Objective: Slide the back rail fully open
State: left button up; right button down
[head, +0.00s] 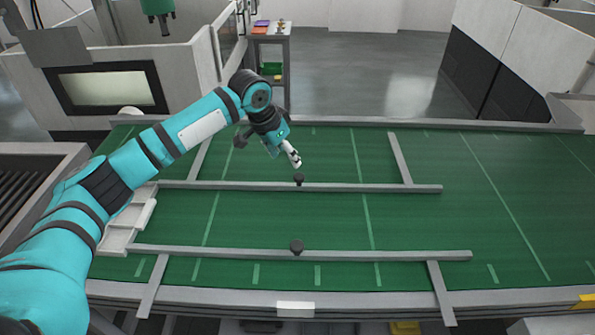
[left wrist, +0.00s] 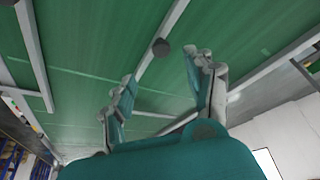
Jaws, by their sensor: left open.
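The back rail (head: 375,187) is a long grey bar lying left to right across the green belt (head: 500,215). A dark round knob (head: 298,179) stands on it near its middle. My left gripper (head: 296,159) is just behind and above this knob, its fingers pointing down and forward. In the left wrist view the gripper (left wrist: 163,72) is open and empty. The knob (left wrist: 160,47) shows there just beyond the gap between the fingertips, apart from them. My right gripper is in neither view.
A front rail (head: 385,255) with its own dark knob (head: 296,247) lies parallel, nearer to me. Short grey cross bars (head: 400,158) meet the rails near their ends. A light tray (head: 120,238) sits at the left. The belt's right side is clear.

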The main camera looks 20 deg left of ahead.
aim_at(299, 176)
pick_arm(q)
jog(key=p+x, duration=0.1)
jog(key=x, duration=0.8)
jog(key=shift+w+f+p, duration=0.3)
jog(key=shift+w+p, duration=0.05)
jog(key=shift+p, duration=0.05)
jog(key=shift+w+d+f, duration=0.1)
jog(key=shift+w+f, duration=0.1)
jog(key=shift+f, duration=0.3)
grip_shut()
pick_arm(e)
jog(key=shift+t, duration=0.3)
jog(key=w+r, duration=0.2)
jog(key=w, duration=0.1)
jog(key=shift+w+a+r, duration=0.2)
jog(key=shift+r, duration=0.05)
